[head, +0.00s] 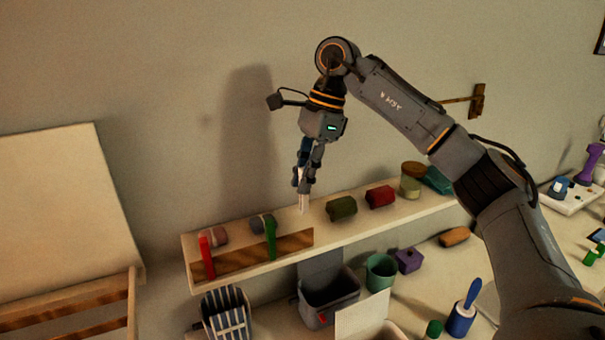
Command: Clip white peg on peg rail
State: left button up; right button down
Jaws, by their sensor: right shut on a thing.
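The peg rail (237,259) is a brown wooden strip along the front left part of a pale shelf. A red peg (206,258) stands upright at its left end, and a green peg (270,240) stands upright further right on it. My right gripper (304,188) points down and is shut on the white peg (304,204), whose lower end shows below the fingertips. In the picture the white peg is in front of the shelf, above and right of the rail; its exact depth is unclear. My left gripper is not in view.
Several rolled cloths, including an olive one (341,208) and a dark red one (380,197), lie on the shelf (425,209). Below are a striped container (227,316), a grey bin (330,290) and a green cup (380,272). A wooden wall bracket (478,101) is behind my right arm.

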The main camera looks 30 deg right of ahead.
aim_at(303, 231)
jog(key=shift+w+p, duration=0.1)
jog(key=shift+p, duration=0.2)
notch_tip(303, 231, down, 3)
jog(key=shift+r+b, duration=0.1)
jog(key=shift+b, duration=0.9)
jog(key=shift+f+b, duration=0.4)
jog(key=shift+f, duration=0.25)
jog(key=shift+f+b, duration=1.85)
jog(key=shift+f, duration=1.05)
jog(key=c, duration=1.2)
grip_release()
